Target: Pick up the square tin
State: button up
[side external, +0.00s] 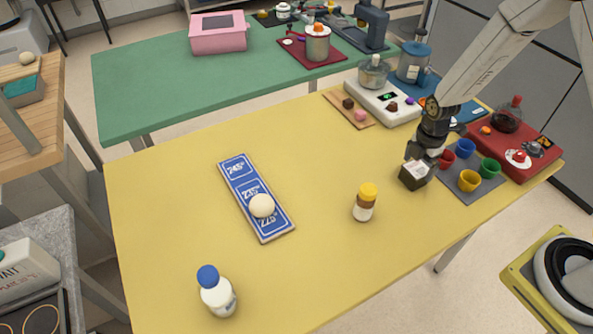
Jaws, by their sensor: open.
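A small dark square tin (415,175) with a pale label on top stands on the yellow table (310,150), right of the middle. My gripper (420,154) is open and points down at the tin from above. Its fingertips are at or just over the tin's upper edge. I cannot tell from this view whether they touch it. Part of the tin's far side is hidden behind the gripper.
A grey mat with red (446,159), blue (465,148), green (489,168) and yellow (469,180) cups lies close on the right. A yellow-capped jar (366,202) stands to the left. A blue board (238,178) holds a pale ball (262,206). A blue-capped bottle (217,292) stands near the front.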

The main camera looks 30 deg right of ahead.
aim_at(418, 168)
jog(key=shift+f, duration=1.2)
jog(key=c, duration=1.2)
jog(key=shift+o, duration=0.2)
jog(key=shift+r, duration=0.15)
jog(key=shift+r, duration=4.9)
